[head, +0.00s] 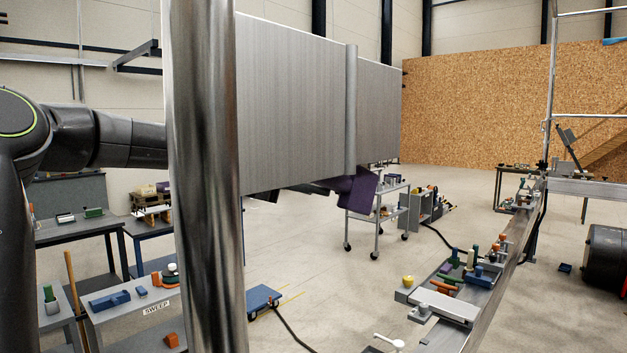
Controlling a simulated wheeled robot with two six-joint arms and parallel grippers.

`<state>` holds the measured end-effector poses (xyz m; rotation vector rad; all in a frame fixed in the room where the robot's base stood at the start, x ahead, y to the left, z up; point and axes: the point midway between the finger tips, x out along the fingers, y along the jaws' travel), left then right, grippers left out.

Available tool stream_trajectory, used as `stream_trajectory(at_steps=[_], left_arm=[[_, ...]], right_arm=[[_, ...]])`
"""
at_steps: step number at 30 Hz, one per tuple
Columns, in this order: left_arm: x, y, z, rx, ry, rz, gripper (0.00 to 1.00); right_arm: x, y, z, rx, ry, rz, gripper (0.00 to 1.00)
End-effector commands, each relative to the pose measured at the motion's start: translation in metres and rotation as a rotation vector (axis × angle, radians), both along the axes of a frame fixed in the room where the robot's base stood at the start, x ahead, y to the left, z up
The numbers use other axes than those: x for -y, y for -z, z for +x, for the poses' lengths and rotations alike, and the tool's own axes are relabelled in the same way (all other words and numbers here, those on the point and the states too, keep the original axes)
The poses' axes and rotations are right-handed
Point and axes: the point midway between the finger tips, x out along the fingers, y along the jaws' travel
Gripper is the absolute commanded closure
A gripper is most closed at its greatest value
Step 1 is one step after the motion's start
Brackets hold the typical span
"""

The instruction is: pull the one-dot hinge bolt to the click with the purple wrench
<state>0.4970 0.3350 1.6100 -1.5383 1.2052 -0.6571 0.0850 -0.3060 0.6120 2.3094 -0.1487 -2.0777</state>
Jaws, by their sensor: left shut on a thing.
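My left arm comes in from the left and passes behind a shiny metal post and a large grey panel. Only dark lower parts of my left gripper (326,186) show under the panel's bottom edge. A dark purple block-like piece, taken as the purple wrench (359,194), sticks out tilted at the gripper's right. The gripper is shut on it, but the panel hides the grip and the wrench's other end. I cannot make out the one-dot hinge bolt or any dots. My right gripper is not in view.
The metal post (205,180) and the grey panel (295,110) block much of the view. A rail bench (480,312) with several coloured tools stands at right. A wheeled cart (388,215) stands beyond the panel. Open floor (335,280) lies between.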

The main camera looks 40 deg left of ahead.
Motion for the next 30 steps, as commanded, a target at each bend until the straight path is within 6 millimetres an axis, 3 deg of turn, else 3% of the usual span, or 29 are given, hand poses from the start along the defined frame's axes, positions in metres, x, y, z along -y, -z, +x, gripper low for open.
stream_trajectory(at_steps=[30], left_arm=[[0.0,-0.017,0.005,0.112,-0.002,-0.011,1.0]], right_arm=[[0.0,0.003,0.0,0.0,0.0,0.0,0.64]])
